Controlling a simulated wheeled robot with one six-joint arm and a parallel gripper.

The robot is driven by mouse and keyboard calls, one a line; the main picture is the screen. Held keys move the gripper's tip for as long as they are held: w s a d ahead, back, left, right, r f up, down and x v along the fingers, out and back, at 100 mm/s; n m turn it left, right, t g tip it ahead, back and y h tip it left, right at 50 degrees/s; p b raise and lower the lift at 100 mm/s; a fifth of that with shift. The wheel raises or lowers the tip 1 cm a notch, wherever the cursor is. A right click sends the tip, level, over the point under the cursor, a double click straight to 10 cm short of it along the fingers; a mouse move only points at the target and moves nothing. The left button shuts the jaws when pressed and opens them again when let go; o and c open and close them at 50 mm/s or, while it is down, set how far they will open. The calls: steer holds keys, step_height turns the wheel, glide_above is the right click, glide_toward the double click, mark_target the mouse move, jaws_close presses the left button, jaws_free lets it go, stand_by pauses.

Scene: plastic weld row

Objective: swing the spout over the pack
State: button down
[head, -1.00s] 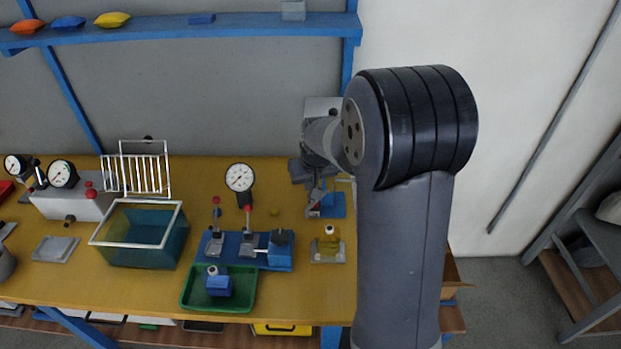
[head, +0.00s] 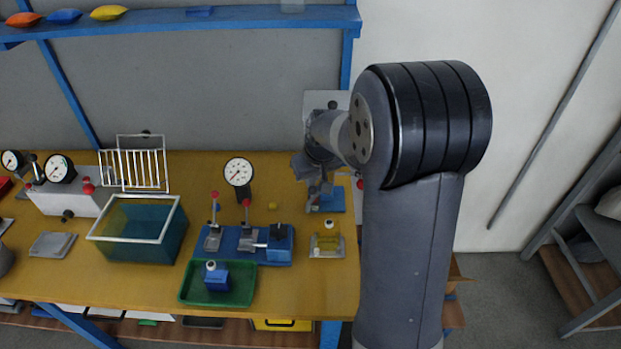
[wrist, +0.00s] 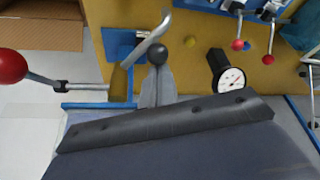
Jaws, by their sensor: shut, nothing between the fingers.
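A curved silver spout (wrist: 148,42) stands over a blue base (wrist: 118,45) in the wrist view. The base also shows in the head view (head: 332,201). A rod with a red ball knob (wrist: 10,66) sticks out to the left. The pack, a yellowish block (head: 327,242), sits on a grey plate in front of the base in the head view; I cannot find it in the wrist view. My gripper (wrist: 157,72) is shut and empty beside the spout, with a black ball (wrist: 158,52) at its tip in the picture. Contact with the spout cannot be told.
A blue fixture (head: 232,246) with red-knobbed levers stands left of the pack, with a gauge (head: 238,172) behind it. A green tray (head: 188,297) and a teal tank (head: 137,246) are farther left. A cardboard box (wrist: 45,30) is at the wrist view's upper left.

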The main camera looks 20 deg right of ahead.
steer(key=shift+s+d+f+n+y+b, duration=0.1)
steer(key=shift+s+d+n+y+b, duration=0.15)
steer(key=shift+n+b, duration=0.3)
steer(key=shift+s+d+f+n+y+b, duration=0.15)
steer(key=shift+s+n+b, duration=0.1)
steer(key=shift+n+b, duration=0.25)
steer(key=d+n+b, duration=0.1)
steer(key=s+n+b, duration=0.1)
steer(key=shift+s+d+r+n+g+y, duration=0.25)
steer(key=shift+s+d+n+g+y, duration=0.05)
steer(key=shift+d+n+y, duration=0.1)
steer(key=shift+r, duration=0.15)
